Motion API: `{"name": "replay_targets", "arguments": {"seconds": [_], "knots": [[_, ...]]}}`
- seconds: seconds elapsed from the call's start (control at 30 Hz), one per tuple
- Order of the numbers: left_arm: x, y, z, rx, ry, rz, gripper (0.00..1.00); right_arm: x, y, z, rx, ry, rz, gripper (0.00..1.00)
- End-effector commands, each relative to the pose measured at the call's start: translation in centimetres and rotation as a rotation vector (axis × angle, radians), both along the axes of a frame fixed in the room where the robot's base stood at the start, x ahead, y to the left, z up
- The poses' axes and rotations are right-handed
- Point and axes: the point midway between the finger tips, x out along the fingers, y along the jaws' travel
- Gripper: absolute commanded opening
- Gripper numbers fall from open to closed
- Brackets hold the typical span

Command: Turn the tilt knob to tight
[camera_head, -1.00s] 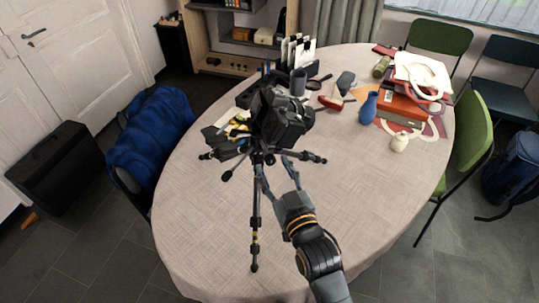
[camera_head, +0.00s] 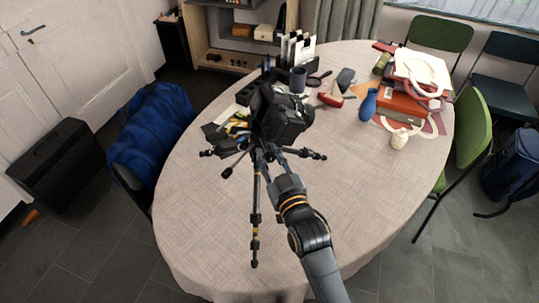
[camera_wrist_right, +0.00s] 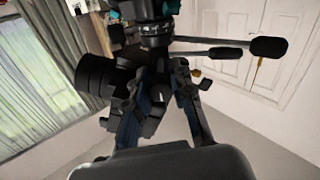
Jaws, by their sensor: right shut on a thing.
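A black camera (camera_head: 282,115) sits on a tripod (camera_head: 256,215) that stands on the table, with its legs spread. My right gripper (camera_head: 268,156) reaches up to the tripod head just below the camera. In the right wrist view, the two fingers of my right gripper (camera_wrist_right: 158,98) close in on a dark part of the tripod head, apparently the tilt knob. The knob is mostly hidden by the fingers, and its setting cannot be read. Black handles (camera_wrist_right: 210,51) stick out to the right of the head. My left gripper is not in view.
The oval table (camera_head: 340,195) has free cloth in front and to the right. A blue vase (camera_head: 368,106), a small cream jar (camera_head: 399,139) and a stack of books (camera_head: 405,105) stand at the back right. A dark mug (camera_head: 298,79) is behind the camera.

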Motion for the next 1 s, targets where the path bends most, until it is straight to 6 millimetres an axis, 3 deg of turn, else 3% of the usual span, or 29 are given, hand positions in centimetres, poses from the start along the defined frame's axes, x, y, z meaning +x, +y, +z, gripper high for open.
{"name": "replay_targets", "arguments": {"seconds": [0.37, 1.0], "knots": [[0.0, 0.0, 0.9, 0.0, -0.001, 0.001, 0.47, 0.0, 0.0, 0.2, 0.1, 0.037, 0.0, 0.0], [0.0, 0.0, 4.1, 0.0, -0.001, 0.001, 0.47, 0.0, 0.1, 0.3, 0.639, 0.236, -0.001, 0.0]]}}
